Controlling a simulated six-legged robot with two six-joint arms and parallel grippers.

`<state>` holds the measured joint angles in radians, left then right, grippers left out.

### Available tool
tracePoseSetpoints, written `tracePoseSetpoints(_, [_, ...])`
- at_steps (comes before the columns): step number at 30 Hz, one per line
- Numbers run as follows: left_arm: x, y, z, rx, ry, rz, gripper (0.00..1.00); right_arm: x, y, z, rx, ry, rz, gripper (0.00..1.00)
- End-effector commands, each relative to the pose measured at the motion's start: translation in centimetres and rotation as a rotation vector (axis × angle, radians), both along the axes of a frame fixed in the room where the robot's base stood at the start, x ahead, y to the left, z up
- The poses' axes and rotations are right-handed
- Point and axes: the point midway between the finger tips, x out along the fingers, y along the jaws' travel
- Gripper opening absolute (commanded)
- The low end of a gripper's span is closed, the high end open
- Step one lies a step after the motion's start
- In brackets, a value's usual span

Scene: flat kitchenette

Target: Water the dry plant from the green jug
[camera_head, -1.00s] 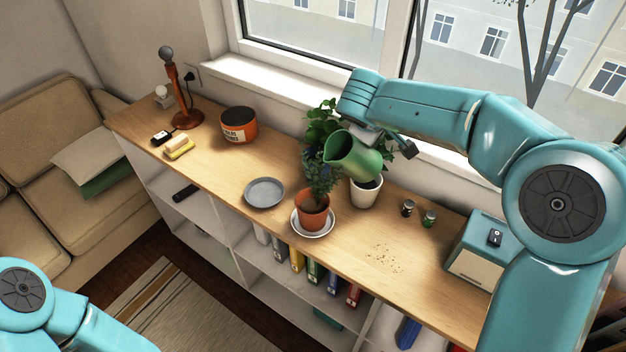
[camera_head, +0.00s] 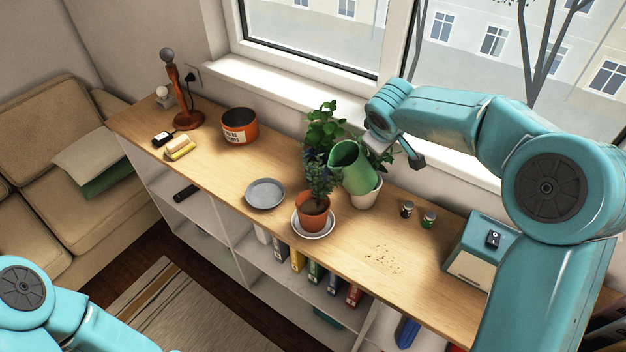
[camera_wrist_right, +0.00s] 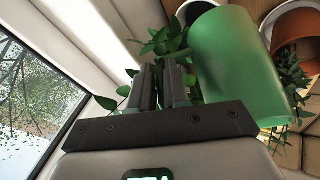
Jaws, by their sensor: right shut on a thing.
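The green jug (camera_head: 352,170) is held above the shelf top, leaning slightly left with its mouth toward the upper left. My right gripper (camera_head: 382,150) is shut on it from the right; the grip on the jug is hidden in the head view. The wrist view shows the gripper fingers (camera_wrist_right: 162,88) beside the jug wall (camera_wrist_right: 235,65). A plant with bluish-green leaves stands in a terracotta pot (camera_head: 313,212) on a white saucer (camera_head: 301,228), just left of the jug. A leafy plant in a white pot (camera_head: 366,197) stands behind the jug, partly hidden. My left gripper is out of view.
Two small jars (camera_head: 407,209) and a teal box (camera_head: 474,250) stand right. Brown crumbs (camera_head: 385,259) lie on clear wood. The window is behind.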

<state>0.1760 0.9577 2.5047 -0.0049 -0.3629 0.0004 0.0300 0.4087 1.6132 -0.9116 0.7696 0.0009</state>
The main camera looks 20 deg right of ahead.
Motion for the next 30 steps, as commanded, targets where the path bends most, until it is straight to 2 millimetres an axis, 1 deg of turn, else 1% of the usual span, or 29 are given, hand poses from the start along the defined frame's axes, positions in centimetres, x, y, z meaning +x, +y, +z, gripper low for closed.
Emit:
tracePoseSetpoints(1, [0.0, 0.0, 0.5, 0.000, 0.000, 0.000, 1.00, 0.1, -0.4, -0.4, 0.032, 0.005, -0.005, 0.00])
tracePoseSetpoints(4, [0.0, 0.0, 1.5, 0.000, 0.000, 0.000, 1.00, 0.2, -0.9, -1.8, 0.098, 0.021, -0.006, 0.00])
tracePoseSetpoints(6, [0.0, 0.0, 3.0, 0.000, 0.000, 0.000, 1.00, 0.3, -0.9, -1.1, 0.129, 0.025, -0.003, 0.00])
tracePoseSetpoints(18, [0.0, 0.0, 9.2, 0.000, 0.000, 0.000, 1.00, 0.8, -1.4, -0.5, 0.286, 0.057, -0.002, 0.00])
tracePoseSetpoints(19, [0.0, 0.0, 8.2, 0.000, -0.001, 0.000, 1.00, 0.8, -1.5, -1.2, 0.301, 0.059, -0.005, 0.00])
tracePoseSetpoints(20, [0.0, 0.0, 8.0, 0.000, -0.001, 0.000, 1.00, 0.9, -1.6, -1.2, 0.315, 0.061, -0.005, 0.00])
tracePoseSetpoints(30, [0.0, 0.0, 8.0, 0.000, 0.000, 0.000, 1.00, 1.3, -1.6, -0.7, 0.448, 0.089, 0.001, 0.00])
